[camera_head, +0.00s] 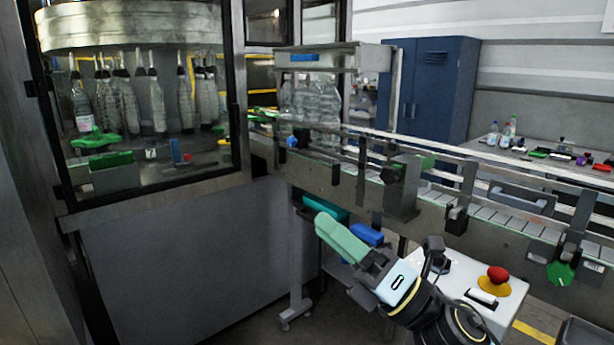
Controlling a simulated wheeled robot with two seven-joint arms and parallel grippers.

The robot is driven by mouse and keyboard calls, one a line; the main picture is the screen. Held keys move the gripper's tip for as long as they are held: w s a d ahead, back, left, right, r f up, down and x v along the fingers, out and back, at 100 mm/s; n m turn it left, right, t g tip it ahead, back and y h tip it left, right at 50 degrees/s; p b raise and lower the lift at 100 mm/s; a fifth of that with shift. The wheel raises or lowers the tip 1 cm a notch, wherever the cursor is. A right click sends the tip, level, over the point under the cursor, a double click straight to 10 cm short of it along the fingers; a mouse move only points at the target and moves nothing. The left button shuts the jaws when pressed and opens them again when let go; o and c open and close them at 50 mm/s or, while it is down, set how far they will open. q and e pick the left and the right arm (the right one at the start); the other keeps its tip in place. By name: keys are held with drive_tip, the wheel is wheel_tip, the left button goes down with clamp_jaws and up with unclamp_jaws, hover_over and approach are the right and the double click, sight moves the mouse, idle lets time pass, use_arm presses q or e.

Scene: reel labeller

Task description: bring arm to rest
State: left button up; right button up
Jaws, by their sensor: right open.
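My right gripper (338,238) is in the lower middle of the head view, with its arm coming in from the lower right. Its green fingers point up and to the left, in front of the conveyor's lower side, and from this angle they overlap, so the gap between them is hard to see. I see nothing held in them. My left gripper is not in the head view.
A control box (470,277) with a red emergency button (498,274) stands close to my right forearm. The conveyor (500,217) runs behind it. A glazed machine (150,190) with hanging bottles stands at left. A blue cabinet (440,90) is at the back.

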drive_tip(key=d+f+m+t+h, duration=0.2)
drive_tip(key=d+f+m+h, duration=0.5)
drive_tip(key=f+m+h, duration=0.5)
drive_tip(key=d+f+m+t+h, duration=0.2)
drive_tip(key=d+f+m+h, duration=0.5)
drive_tip(key=m, duration=0.9)
drive_tip(key=s+d+f+m+g+h, duration=0.15)
drive_tip(key=s+f+m+g, duration=0.35)
drive_tip(key=s+f, duration=0.55)
drive_tip(key=s+d+f+m+g, duration=0.35)
drive_tip(key=s+f+g, duration=0.4)
drive_tip(key=s, duration=0.65)
wheel_tip(320, 180, down, 22)
drive_tip(key=g, duration=0.1)
drive_tip(key=s+d+f+g, duration=0.1)
drive_tip(key=s+d+f, duration=0.1)
drive_tip(key=s+f, duration=1.5)
drive_tip(key=shift+d+g, duration=0.15)
drive_tip(key=shift+g, duration=0.2)
drive_tip(key=shift+s, duration=0.1)
